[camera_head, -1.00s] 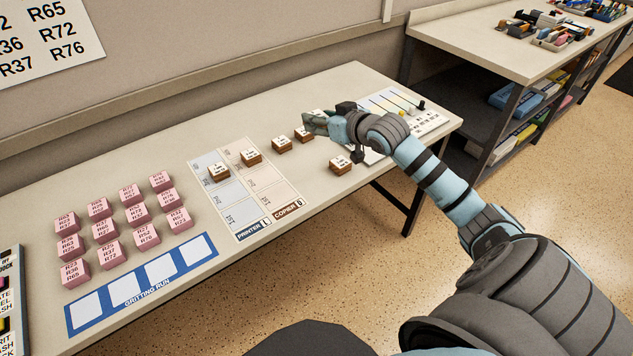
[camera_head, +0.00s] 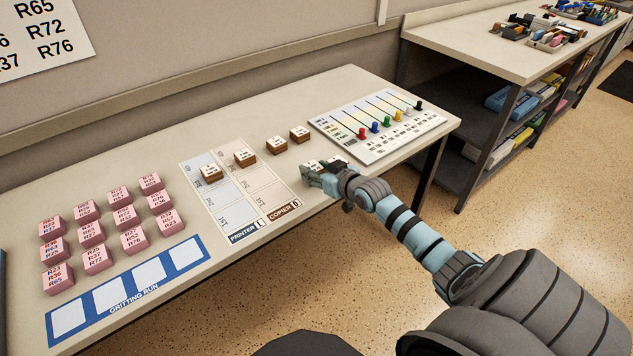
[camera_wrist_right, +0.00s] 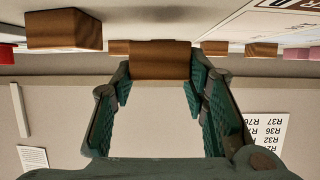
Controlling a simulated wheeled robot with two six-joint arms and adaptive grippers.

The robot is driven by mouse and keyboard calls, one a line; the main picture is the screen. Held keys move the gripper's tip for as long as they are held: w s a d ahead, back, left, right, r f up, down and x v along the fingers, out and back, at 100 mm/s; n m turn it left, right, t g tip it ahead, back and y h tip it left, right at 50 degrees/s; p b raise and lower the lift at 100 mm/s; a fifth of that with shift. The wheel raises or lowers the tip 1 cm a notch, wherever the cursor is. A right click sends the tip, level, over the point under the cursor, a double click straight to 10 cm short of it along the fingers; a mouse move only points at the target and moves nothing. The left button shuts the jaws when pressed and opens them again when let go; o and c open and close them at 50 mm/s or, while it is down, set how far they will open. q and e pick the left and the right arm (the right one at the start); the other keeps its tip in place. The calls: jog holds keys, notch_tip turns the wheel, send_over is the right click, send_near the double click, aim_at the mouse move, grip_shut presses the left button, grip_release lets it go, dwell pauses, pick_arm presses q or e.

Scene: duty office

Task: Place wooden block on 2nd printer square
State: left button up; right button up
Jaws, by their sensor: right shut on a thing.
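My right gripper (camera_head: 313,172) is shut on a wooden block (camera_wrist_right: 160,60), which sits between its fingertips in the right wrist view. In the head view the gripper is near the table's front edge, right of the printer and copier sheet (camera_head: 262,224); the held block (camera_head: 311,165) shows partly beyond the fingers. One block (camera_head: 211,174) sits on the printer column's top square, another (camera_head: 245,159) on the copier column's top square. The printer's second square (camera_head: 229,192) is bare. My left gripper is not in view.
Loose wooden blocks (camera_head: 276,145) (camera_head: 300,134) stand behind my gripper, and one is partly hidden beside it. A board with coloured sliders (camera_head: 378,125) lies at the right. Several pink blocks (camera_head: 124,217) and a blue gritting run strip (camera_head: 127,290) lie at the left.

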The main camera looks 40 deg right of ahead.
notch_tip(320, 180, down, 3)
jog(key=shift+r, duration=0.3)
jog(key=shift+f+b, duration=0.25)
jog(key=shift+b, duration=0.15)
jog(key=o, duration=1.1)
jog(key=shift+r, duration=0.1)
jog(key=shift+o, duration=0.2)
